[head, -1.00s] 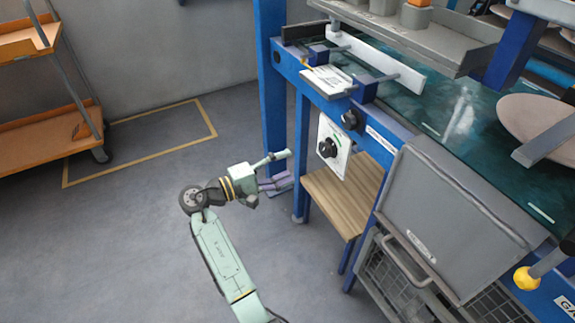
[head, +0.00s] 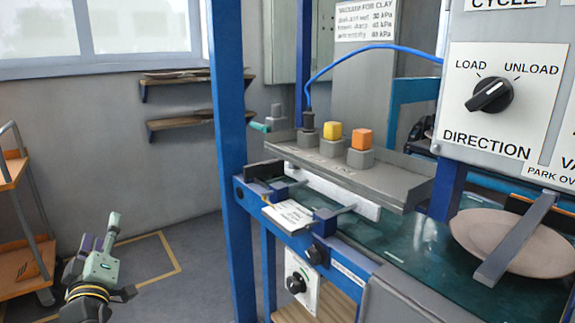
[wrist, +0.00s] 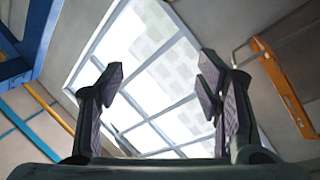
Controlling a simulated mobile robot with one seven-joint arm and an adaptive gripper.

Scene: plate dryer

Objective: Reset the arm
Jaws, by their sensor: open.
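My gripper (head: 101,238) is at the lower left of the head view, pointing upward over the floor. It stands apart from the blue-framed machine, with a clear gap to the blue post. In the wrist view my gripper (wrist: 161,85) has its two fingers spread wide, with nothing between them. Behind them, the wrist view shows a bright paned window (wrist: 150,60). Most of my arm is below the head view's lower edge.
An orange shelf cart (head: 25,268) stands at the far left. The blue post (head: 230,150) and machine with its dark green belt (head: 410,245) are to the right. A plate (head: 540,243) lies on the belt. Wall shelves (head: 185,122) hang behind.

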